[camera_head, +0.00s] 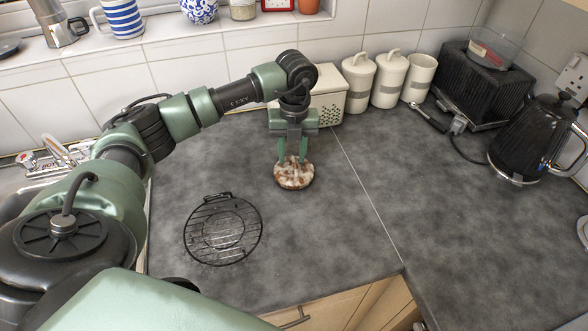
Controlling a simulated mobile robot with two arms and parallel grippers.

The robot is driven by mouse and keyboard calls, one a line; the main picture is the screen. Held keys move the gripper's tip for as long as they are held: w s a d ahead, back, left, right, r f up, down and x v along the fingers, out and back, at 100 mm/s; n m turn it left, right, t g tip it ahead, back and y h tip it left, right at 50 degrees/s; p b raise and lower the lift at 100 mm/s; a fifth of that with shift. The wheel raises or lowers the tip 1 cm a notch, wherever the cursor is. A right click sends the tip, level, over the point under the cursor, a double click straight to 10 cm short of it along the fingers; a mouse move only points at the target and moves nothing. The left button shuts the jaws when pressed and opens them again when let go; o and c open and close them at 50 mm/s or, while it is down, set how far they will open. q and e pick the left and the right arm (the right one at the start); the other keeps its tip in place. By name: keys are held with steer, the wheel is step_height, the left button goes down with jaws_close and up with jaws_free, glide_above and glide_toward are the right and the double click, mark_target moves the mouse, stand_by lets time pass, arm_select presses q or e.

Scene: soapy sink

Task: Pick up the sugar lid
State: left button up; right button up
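A round lid (294,177), mottled brown and white as if dirty, lies on the grey worktop. It looks like the sugar lid, though I see no label on it. My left gripper (293,159) points straight down over it. Its two green fingers are apart, with their tips at the lid's upper part. The middle of the lid between the fingers is partly hidden, and I see no clear grip on it. An open cream canister (418,80) without a lid stands at the back. My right gripper is not in view.
Two lidded canisters (358,83) (390,79) stand by the wall beside a cream perforated box (328,97). A wire rack (223,231) lies front left of the lid. A black toaster (478,82) and kettle (530,138) stand right. The worktop right of the lid is clear.

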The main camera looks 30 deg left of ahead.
arm_select(q)
jaws_close()
steer(key=shift+r, duration=0.15)
